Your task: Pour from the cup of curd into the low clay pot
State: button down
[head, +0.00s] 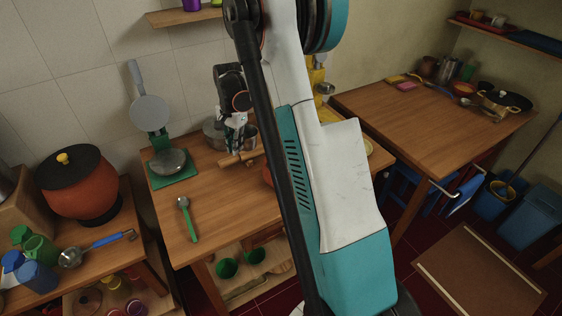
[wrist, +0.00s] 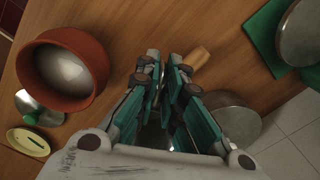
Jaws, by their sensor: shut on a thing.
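The low clay pot (wrist: 98,58) is a round reddish-brown bowl on the wooden table, at the left of the wrist view, with a pale, whitish inside. In the head view only a sliver of it (head: 268,177) shows beside my arm. My gripper (wrist: 167,62) is above the table, apart from the pot and to its right in the wrist view. It also shows in the head view (head: 236,121). Its fingers are close together, shut on what seems to be the cup of curd (head: 250,136), a grey metal shape. The cup is mostly hidden, so its tilt and contents cannot be told.
A wooden rolling pin (wrist: 196,57) and a steel pot (wrist: 237,122) lie close to my gripper. The table's front left is mostly clear.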

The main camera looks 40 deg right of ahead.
jog(key=shift+r, duration=0.2)
dwell(0.3)
jog(key=shift+r+p, duration=0.85)
jog(key=shift+r, duration=0.55)
